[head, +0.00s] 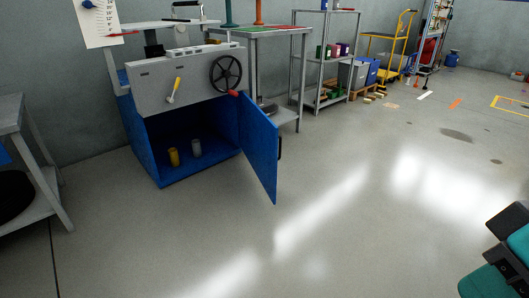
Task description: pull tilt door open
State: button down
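A blue door (260,145) stands swung wide open on the right side of a blue cabinet (205,171), in the head view at centre left. A dark handle (279,148) is on the door's outer edge. The cabinet's inside shows, with a yellow cup-like item (173,156) and a grey one (196,148) on its floor. A grey machine panel above it has a black handwheel (225,73) and a yellow-handled lever (174,90).
A grey table (38,185) stands at the left edge. A grey workbench (270,32) and a metal shelf (325,60) stand behind the door. A yellow trolley (385,45) is farther back.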

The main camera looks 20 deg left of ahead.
aim_at(260, 137)
jog(key=u, duration=0.85)
jog(key=i, duration=1)
jog(key=z, duration=0.1)
